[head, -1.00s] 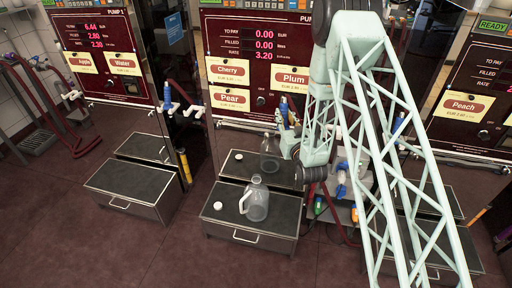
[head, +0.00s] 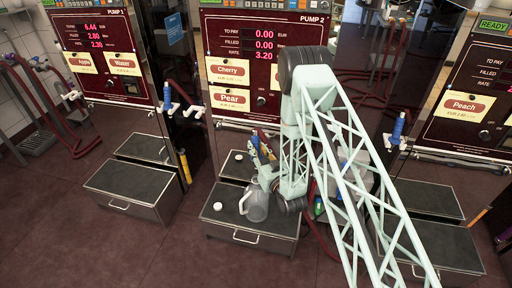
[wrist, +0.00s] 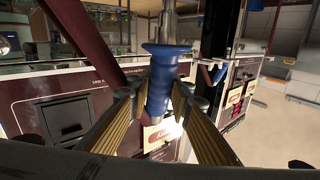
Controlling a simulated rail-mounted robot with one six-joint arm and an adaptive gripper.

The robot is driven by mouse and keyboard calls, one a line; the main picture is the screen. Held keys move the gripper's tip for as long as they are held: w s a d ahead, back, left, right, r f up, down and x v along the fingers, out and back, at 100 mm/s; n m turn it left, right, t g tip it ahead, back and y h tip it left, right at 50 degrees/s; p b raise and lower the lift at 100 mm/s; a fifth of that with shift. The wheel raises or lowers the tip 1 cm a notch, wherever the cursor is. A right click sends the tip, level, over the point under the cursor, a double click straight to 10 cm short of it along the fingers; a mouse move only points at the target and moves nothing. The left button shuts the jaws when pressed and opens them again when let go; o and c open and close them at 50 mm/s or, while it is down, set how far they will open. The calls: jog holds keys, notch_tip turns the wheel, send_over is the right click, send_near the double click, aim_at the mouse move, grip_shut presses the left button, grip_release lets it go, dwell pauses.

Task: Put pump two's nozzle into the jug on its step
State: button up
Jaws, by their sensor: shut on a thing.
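Pump two (head: 262,60) stands in the middle of the head view with its lit display. A clear jug with a handle (head: 257,206) stands upright on pump two's front step (head: 222,226). My gripper (wrist: 160,100) is shut on a blue nozzle (wrist: 160,78) with a metal spout, which points up in the wrist view. In the head view the gripper and nozzle are small and partly hidden by my arm, behind and above the jug. The nozzle is not seen inside the jug. My arm covers the right part of the step.
A white cap (head: 217,206) lies left of the jug, and another (head: 238,157) lies on the rear step. Pump one's steps (head: 135,183) are at left. Blue nozzles hang at pump one (head: 167,97) and near the right pump (head: 398,128). The floor in front is clear.

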jog(key=shift+f, duration=0.15)
dwell(0.3)
jog(key=shift+f+b, duration=0.75)
jog(key=shift+f, duration=1.7)
jog(key=shift+f+b, duration=2.5)
jog(key=shift+f, duration=1.4)
jog(key=o, duration=1)
jog(key=shift+s, duration=0.1)
jog(key=shift+v, duration=3.7)
jog(key=shift+d, duration=0.1)
